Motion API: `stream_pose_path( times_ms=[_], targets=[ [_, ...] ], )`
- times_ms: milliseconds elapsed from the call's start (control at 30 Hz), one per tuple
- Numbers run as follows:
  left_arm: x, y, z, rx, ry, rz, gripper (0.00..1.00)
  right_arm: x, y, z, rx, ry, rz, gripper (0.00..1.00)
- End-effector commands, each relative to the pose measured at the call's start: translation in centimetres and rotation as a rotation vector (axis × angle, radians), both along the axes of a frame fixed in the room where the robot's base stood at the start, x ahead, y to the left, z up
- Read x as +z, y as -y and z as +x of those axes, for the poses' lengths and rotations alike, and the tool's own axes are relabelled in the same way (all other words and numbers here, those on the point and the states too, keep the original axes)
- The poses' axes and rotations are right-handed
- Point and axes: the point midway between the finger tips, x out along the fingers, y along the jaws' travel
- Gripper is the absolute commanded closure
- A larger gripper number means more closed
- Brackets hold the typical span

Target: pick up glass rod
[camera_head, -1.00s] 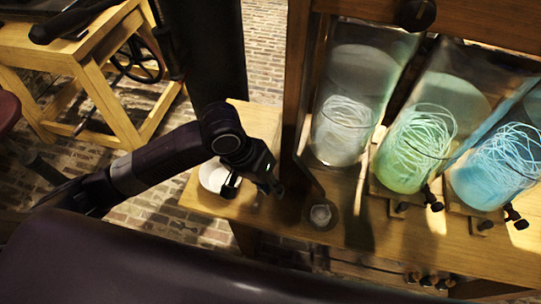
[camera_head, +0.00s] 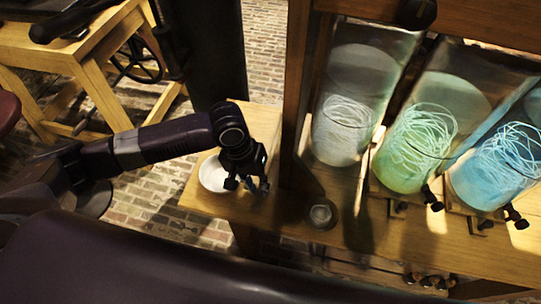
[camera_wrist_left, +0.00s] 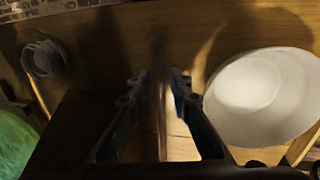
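My left gripper (camera_head: 248,186) is over the front left end of the wooden bench, beside the white dish. In the left wrist view the left gripper (camera_wrist_left: 159,86) is open, with a gap between its two fingers. A faint, thin, see-through upright streak, probably the glass rod (camera_wrist_left: 159,112), shows in that gap, and I cannot tell whether either finger touches it. I cannot make out the rod in the head view, where the gripper covers that spot. My right gripper is not in view.
The white dish (camera_head: 211,174) is close by the gripper and also shows in the left wrist view (camera_wrist_left: 250,85). A small round glass piece (camera_head: 320,214) sits on the bench. Glass jars with white, green (camera_head: 403,160) and blue coils stand at right, beside a wooden post.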

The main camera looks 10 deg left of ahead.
Motion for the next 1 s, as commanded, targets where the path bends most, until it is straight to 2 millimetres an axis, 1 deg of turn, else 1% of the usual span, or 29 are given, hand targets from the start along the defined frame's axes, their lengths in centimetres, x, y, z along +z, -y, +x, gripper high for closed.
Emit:
stream_pose_path(
  times_ms=[267, 400, 433, 833, 1000],
  targets=[
    [-0.3, 0.1, 0.0, 0.0, 0.002, -0.001, 0.82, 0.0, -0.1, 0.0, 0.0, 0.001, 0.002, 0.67],
    [-0.2, 0.1, 0.0, -0.001, 0.002, -0.001, 0.98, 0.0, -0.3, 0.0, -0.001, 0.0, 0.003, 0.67],
    [-0.2, 0.1, 0.0, -0.001, 0.002, 0.0, 1.0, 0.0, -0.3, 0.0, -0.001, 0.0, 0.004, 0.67],
    [-0.1, 0.1, 0.1, 0.0, 0.003, -0.001, 1.0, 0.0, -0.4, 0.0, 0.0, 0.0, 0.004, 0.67],
    [0.9, 0.1, 0.1, 0.0, 0.004, -0.001, 1.0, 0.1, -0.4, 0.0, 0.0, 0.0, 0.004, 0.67]
  ],
)
